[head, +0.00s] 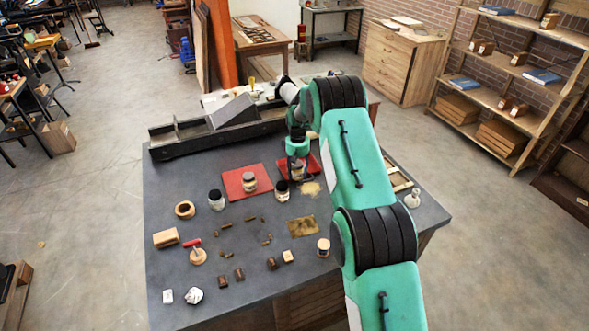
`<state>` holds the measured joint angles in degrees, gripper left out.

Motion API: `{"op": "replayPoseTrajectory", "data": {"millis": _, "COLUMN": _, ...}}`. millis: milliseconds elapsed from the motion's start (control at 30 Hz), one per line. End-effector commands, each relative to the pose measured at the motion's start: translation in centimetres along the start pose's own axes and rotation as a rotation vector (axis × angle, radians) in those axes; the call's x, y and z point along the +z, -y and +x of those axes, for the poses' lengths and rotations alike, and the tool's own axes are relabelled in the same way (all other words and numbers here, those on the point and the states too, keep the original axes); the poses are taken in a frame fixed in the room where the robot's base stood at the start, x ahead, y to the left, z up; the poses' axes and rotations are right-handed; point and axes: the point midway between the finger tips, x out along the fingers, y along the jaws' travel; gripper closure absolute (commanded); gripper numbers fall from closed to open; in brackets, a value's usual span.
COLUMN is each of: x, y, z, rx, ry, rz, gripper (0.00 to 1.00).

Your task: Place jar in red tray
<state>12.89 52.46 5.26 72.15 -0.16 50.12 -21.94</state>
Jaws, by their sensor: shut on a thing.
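My gripper (298,160) points down over the red tray (315,163), right of the table's middle. It is shut on a small jar (298,171), mostly hidden by the fingers. The jar is within the tray's outline in the head view; I cannot tell whether it touches the tray floor. My gripper and arm hide part of the tray. Another jar (249,182) stands on a flat red mat (233,187) to the left. A jar with a dark lid (282,191) stands just in front of the tray, and another (216,200) stands left of the mat.
A long dark press bed (190,143) runs along the table's back. Wooden blocks, small type pieces, a tan sheet (303,226) and a crumpled white ball (194,296) lie in front. A small white bottle (412,198) stands at right.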

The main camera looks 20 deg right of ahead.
Motion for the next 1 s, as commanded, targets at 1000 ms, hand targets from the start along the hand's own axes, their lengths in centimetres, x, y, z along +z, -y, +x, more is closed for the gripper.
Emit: {"op": "replayPoseTrajectory", "data": {"millis": 1000, "x": -6.8, "y": -2.7, "z": 0.6, "rx": 0.0, "ry": -0.001, "rz": 0.0, "gripper": 0.87}}
